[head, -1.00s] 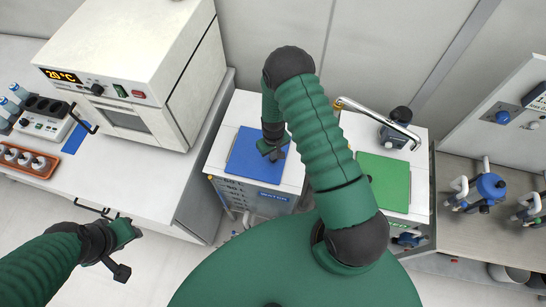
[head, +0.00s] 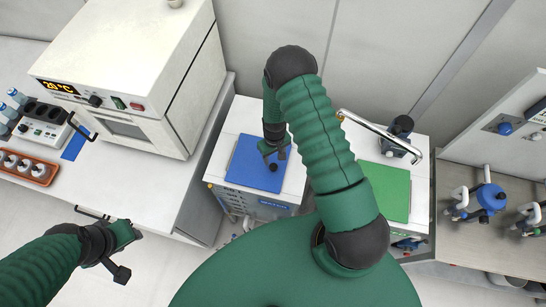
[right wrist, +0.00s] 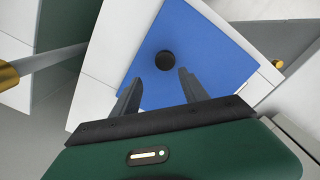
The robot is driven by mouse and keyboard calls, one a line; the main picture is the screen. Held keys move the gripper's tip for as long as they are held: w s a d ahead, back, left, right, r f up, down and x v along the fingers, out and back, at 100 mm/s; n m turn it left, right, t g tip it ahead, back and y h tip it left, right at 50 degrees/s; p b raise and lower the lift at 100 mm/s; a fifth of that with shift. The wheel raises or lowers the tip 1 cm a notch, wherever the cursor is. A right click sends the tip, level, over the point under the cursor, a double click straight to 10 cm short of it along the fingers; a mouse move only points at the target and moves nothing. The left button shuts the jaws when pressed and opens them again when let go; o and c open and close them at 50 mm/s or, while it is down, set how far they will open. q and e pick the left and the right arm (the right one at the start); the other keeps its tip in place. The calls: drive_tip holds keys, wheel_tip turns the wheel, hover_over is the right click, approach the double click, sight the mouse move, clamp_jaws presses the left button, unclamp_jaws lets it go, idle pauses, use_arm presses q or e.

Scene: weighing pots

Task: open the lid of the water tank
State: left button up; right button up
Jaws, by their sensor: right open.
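The water tank (head: 215,158) is a white cabinet with a flat blue lid (head: 245,172) on top and a blue WATER label on its front. The lid lies flat and looks closed. A round black knob (right wrist: 166,60) stands on the lid in the right wrist view. My right gripper (head: 275,155) is over the lid. In the right wrist view its fingers (right wrist: 160,72) are apart and empty, with the knob just beyond and between the fingertips. My left gripper (head: 128,252) is at the lower left, away from the tank; its finger opening is unclear.
A white oven (head: 125,70) reading 20 °C stands on the counter left of the tank. Right of the tank is a green lid (head: 388,190) with a metal pipe (head: 375,125) behind it. My right arm hides the space between. Blue valve fittings (head: 490,198) are farther right.

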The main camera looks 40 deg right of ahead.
drive_tip(key=r, duration=0.1)
drive_tip(key=r+p, duration=0.1)
drive_tip(key=r, duration=0.1)
drive_tip(key=s+a+r+p, duration=0.1)
drive_tip(key=shift+s+r, duration=0.1)
drive_tip(key=shift+r, duration=0.1)
use_arm(q)
drive_tip(key=w+p+v, duration=0.1)
drive_tip(key=p+v, duration=0.7)
drive_tip(key=v, duration=0.3)
drive_tip(key=shift+a+r+p, duration=0.2)
drive_tip(key=shift+r+p, duration=0.15)
drive_tip(key=shift+r, duration=0.1)
use_arm(e)
wheel_tip(320, 180, up, 12)
drive_tip(key=shift+d, duration=0.3)
use_arm(q)
drive_tip(key=shift+w, duration=0.15)
